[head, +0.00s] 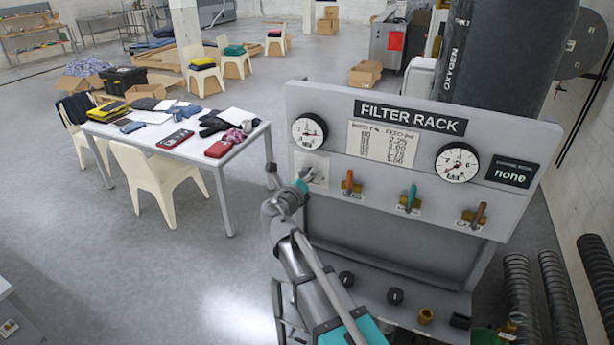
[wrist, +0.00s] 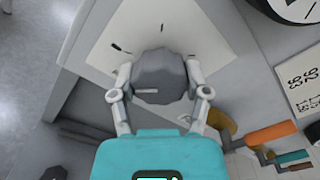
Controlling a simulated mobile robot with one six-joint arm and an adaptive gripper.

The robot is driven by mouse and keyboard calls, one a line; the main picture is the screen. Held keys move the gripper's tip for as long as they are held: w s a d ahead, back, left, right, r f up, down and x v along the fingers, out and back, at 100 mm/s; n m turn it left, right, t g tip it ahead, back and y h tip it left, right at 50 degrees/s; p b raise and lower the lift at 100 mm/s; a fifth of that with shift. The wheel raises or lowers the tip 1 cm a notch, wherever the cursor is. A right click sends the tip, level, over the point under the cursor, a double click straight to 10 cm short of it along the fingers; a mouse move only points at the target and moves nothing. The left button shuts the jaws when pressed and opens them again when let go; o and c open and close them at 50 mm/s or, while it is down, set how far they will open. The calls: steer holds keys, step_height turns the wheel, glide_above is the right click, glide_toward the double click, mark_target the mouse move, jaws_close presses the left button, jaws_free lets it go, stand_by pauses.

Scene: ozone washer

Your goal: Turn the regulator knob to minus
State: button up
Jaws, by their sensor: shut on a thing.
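The regulator knob (wrist: 160,78) is a dark grey, many-sided knob on a white label plate (wrist: 215,30) in the wrist view. A pale line on its face lies roughly level in that view, left of centre. My gripper (wrist: 159,70) is shut on the knob, one finger on each side. In the head view my gripper (head: 304,180) is at the panel's left end and covers most of the knob.
The filter rack panel (head: 460,98) carries a left gauge (head: 309,131), a right gauge (head: 457,162) and a display (head: 512,173) reading "none". Orange-handled (head: 349,182) and teal-handled (head: 411,195) valves sit to the right of my gripper. A cluttered table (head: 230,154) stands left; open floor lies between.

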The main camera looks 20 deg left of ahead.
steer(key=shift+d, duration=0.1)
steer(key=o, duration=1.1)
steer(key=shift+o, duration=0.2)
steer(key=shift+s, duration=0.1)
steer(key=s, duration=1.1)
steer(key=shift+s+a, duration=0.35)
steer(key=shift+a, duration=0.1)
